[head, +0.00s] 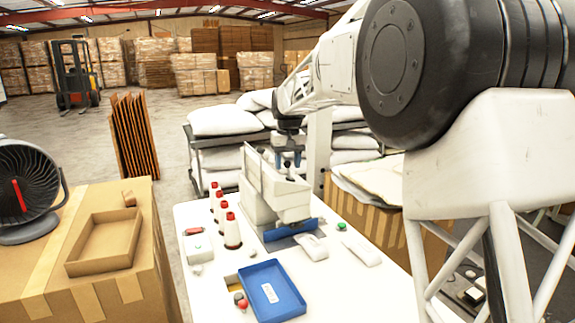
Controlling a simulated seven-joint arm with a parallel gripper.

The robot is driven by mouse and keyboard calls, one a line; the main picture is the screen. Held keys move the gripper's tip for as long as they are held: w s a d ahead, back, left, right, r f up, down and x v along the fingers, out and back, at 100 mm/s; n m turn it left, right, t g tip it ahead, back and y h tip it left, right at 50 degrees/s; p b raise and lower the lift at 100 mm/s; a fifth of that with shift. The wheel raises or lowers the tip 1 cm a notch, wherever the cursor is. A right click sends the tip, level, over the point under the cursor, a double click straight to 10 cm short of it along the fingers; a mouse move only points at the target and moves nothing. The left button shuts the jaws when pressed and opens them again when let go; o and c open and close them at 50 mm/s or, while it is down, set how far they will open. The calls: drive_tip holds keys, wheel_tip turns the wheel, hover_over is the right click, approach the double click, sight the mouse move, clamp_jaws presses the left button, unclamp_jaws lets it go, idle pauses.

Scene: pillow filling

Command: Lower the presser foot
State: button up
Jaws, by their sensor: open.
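The white sewing machine (262,188) stands on the white table. A blue part (290,229) runs along its base, under the front of its head. The presser foot and its lever are too small to make out. My gripper (291,160) points down just behind and above the machine, close to its top at the right. Its fingers look blue-grey, are apart, and hold nothing that I can see. Whether it touches the machine cannot be told from this view.
A blue tray (271,291) lies at the table's front. Several red-topped thread cones (232,230) stand left of the machine. A green button (341,226) sits at right. A cardboard box with a shallow tray (105,242) and a black fan (27,187) are at left. Pillows (222,120) are stacked behind.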

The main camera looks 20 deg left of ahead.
drive_tip(key=shift+f, duration=0.4)
drive_tip(key=c, duration=0.9)
drive_tip(key=shift+w+d, duration=0.1)
drive_tip(key=shift+w, duration=0.05)
drive_tip(key=g+y, duration=0.1)
drive_tip(key=w+d+g+y, duration=0.1)
drive_tip(key=g+y, duration=0.1)
drive_tip(key=shift+w+d, duration=0.25)
drive_tip(key=shift+w+d+f+g+y, duration=0.15)
drive_tip(key=shift+w+d+g+y, duration=0.05)
drive_tip(key=shift+g+y, duration=0.3)
drive_tip(key=shift+w+d+f+g+y, duration=0.1)
drive_tip(key=shift+w+d+g+y, duration=0.1)
drive_tip(key=shift+g+y, duration=0.3)
drive_tip(key=shift+w+d+f+g+y, duration=0.2)
drive_tip(key=shift+g+y, duration=0.3)
drive_tip(key=shift+w+d+f+g+y, duration=0.15)
drive_tip(key=shift+d+f+g+y, duration=0.05)
drive_tip(key=shift+g+y, duration=0.3)
